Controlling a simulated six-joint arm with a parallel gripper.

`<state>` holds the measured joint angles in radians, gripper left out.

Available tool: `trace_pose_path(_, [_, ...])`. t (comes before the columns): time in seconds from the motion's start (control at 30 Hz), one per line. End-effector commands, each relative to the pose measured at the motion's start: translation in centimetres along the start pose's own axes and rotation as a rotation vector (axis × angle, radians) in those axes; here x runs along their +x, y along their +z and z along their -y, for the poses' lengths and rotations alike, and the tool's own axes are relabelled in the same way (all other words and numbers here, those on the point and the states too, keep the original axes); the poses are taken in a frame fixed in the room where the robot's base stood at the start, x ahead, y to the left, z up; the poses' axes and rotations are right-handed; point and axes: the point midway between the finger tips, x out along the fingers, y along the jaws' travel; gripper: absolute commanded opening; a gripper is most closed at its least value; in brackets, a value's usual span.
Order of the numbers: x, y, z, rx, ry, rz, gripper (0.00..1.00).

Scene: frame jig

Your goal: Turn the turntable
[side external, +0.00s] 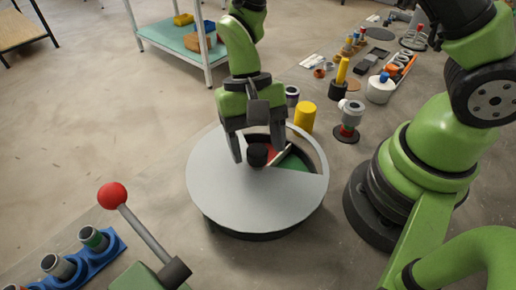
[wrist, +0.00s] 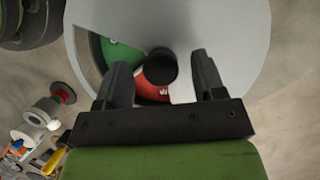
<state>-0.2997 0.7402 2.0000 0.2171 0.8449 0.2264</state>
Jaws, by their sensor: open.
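The turntable (side external: 235,195) is a round grey disc on a dark base, with a wedge-shaped opening at its upper right. Red (side external: 271,152) and green (side external: 293,163) sectors show through the opening; in the wrist view the red one bears a white letter. A black knob (side external: 257,155) stands at its middle and also shows in the wrist view (wrist: 160,67). My gripper (side external: 258,152) is over the turntable, pointing down, with its fingers apart on either side of the knob. In the wrist view my gripper (wrist: 160,75) shows gaps between knob and fingers. I cannot tell the exact finger height.
A yellow cylinder (side external: 304,117) stands close behind the turntable, with a grey-and-red part (side external: 348,121) to its right. A lever with a red ball (side external: 112,196) rises at front left, near a blue rack (side external: 75,264).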

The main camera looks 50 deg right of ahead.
Motion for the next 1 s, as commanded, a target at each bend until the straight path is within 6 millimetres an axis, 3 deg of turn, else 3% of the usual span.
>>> trace_pose_path(0.17, [1.5,0.0,0.0,-0.001,0.001,0.000,0.63])
trace_pose_path(0.43, [1.6,0.0,0.0,-0.001,0.000,-0.001,0.63])
trace_pose_path(0.47, [1.6,0.0,0.0,-0.001,0.000,-0.002,0.61])
trace_pose_path(0.73, [1.6,0.0,0.0,-0.001,0.000,-0.002,0.00])
trace_pose_path(1.0, [1.6,0.0,0.0,-0.023,0.008,-0.002,0.00])
